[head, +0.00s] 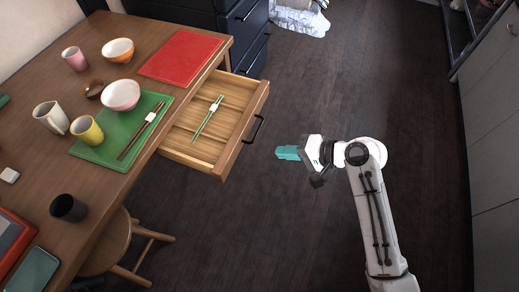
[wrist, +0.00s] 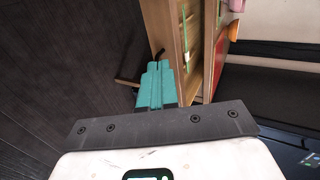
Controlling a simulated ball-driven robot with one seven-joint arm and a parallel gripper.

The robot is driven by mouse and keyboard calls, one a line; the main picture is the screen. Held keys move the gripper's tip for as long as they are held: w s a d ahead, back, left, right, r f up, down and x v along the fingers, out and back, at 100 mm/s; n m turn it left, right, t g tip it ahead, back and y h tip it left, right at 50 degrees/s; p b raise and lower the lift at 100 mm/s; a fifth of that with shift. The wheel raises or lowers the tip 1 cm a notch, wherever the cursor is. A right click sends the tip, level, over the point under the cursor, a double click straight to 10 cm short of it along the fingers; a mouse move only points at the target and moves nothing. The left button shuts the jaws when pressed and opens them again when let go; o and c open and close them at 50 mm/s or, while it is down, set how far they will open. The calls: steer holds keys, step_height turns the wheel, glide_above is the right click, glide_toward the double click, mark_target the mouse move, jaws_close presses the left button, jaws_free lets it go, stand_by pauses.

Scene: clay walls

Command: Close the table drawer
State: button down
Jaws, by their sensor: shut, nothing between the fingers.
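The wooden table drawer (head: 240,135) is pulled out from the table (head: 112,190). It has a dark handle (head: 254,129) on its front, and green chopsticks (head: 208,118) with a white band lie inside. My gripper (head: 278,152) has teal fingers, shut and empty, to the right of the drawer front and apart from the handle in the head view. In the wrist view the gripper fingers (wrist: 157,68) point toward the drawer front (wrist: 168,28), and part of the dark handle (wrist: 157,55) shows beside the fingertips.
The tabletop holds a red tray (head: 182,56), a green tray (head: 92,152), bowls and cups. A stool (head: 125,245) stands below the table edge. Dark cabinets (head: 250,50) are behind the table. The dark floor (head: 300,220) around my arm is clear.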

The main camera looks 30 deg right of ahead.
steer(key=b, duration=0.1)
glide_toward(236, 147)
step_height(236, 147, down, 3)
steer(key=w, duration=0.1)
steer(key=w+a, duration=0.2)
steer(key=shift+w+a+f, duration=0.1)
steer(key=shift+w+a, duration=0.55)
steer(key=shift+w, duration=0.1)
steer(key=w+a, duration=0.4)
steer(key=w, duration=0.1)
steer(key=w+a+b, duration=0.1)
steer(key=w+a, duration=0.2)
steer(key=w, duration=0.2)
steer(key=w+a+b, duration=0.1)
steer(key=w+a, duration=0.3)
steer(key=w, duration=0.2)
steer(key=shift+a, duration=0.3)
